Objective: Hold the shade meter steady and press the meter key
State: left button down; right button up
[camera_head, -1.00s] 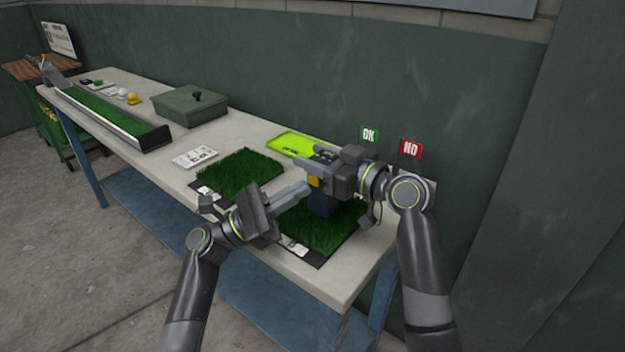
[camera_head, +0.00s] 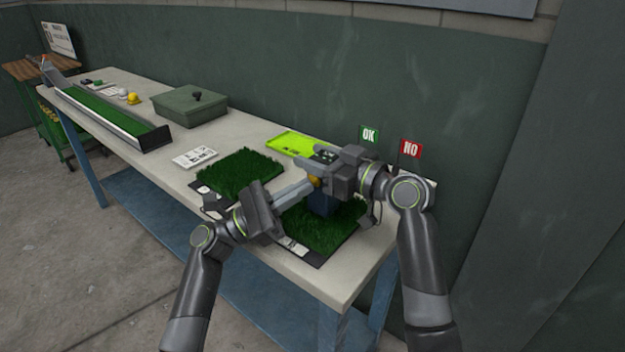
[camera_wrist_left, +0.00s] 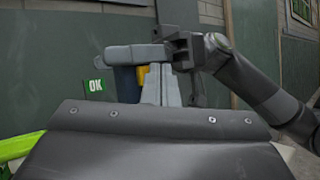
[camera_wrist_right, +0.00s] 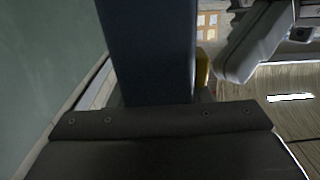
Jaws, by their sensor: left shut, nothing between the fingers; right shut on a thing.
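The shade meter is a dark blue block (camera_head: 321,204) standing over the right turf sample (camera_head: 325,232); it fills the middle of the right wrist view (camera_wrist_right: 152,50). My right gripper (camera_head: 322,160) is shut around its upper part. The yellow meter key (camera_head: 317,181) sticks out of its side and shows in the left wrist view (camera_wrist_left: 141,74) and right wrist view (camera_wrist_right: 202,68). My left gripper (camera_head: 308,186) is shut and empty, its fingertips right at the key. I cannot tell whether they touch it. The meter's foot is partly hidden.
A second turf sample (camera_head: 238,172) lies to the left. A lime tray (camera_head: 297,143), a green case (camera_head: 190,105) and a white card (camera_head: 195,157) are behind and left. OK (camera_head: 369,135) and NO (camera_head: 410,148) flags stand at the back right.

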pick_arm(q)
jog(key=shift+w+d, duration=0.45)
jog(key=shift+w, duration=0.1)
pick_arm(e)
jog(key=shift+s+a, duration=0.1)
dwell(1.0)
pick_arm(q)
jog(key=shift+s+a, duration=0.7)
jog(key=shift+s, duration=0.15)
jog(key=shift+s, duration=0.1)
jog(key=shift+s+a, duration=0.2)
jog(key=s+a, duration=0.2)
jog(key=s, duration=0.1)
jog(key=shift+s+a, duration=0.25)
dwell(0.3)
pick_arm(e)
jog(key=o, duration=1.2)
